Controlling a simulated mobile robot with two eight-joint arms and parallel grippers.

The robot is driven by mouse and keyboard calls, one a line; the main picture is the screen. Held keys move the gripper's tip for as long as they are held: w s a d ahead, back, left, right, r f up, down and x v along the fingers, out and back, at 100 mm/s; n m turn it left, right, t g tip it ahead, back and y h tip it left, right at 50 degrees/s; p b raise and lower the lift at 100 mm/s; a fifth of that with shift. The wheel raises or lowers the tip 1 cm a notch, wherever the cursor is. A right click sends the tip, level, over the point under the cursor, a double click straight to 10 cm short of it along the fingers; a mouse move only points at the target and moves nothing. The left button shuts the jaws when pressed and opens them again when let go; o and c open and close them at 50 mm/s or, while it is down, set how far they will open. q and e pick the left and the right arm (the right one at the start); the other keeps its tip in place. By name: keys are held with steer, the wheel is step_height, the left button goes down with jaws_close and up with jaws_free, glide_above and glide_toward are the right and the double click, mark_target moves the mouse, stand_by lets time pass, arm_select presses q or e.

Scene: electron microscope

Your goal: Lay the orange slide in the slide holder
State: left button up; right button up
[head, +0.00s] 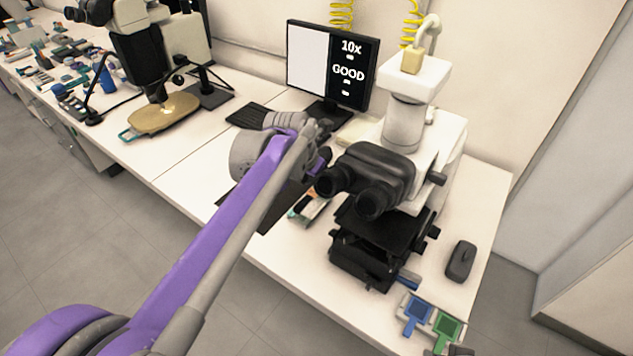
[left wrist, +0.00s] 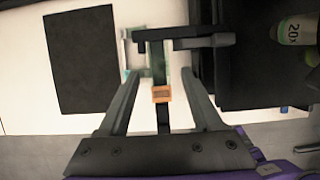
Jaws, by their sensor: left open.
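In the left wrist view the orange slide (left wrist: 161,94) shows as a small orange frame with a grey middle. It lies in line with a narrow dark strip between the fingers of my left gripper (left wrist: 160,88). The fingers are spread and stand apart from the slide on both sides. I cannot tell what the slide rests on, or which dark part is the slide holder. In the head view my purple left arm reaches to the left of the microscope (head: 408,130); its wrist and the microscope hide the fingertips. My right gripper does not show.
A blue slide (head: 415,312) and a green slide (head: 448,328) lie at the table's front right, near a black mouse (head: 461,261). A small pale tray (head: 308,208) is left of the microscope's stage (head: 378,240). The monitor (head: 331,65) reads 10x GOOD.

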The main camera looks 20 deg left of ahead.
arm_select(q)
steer(key=p+v, duration=0.1)
steer(key=v, duration=1)
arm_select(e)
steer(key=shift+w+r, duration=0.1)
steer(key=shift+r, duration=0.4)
arm_select(q)
steer(key=shift+f, duration=0.1)
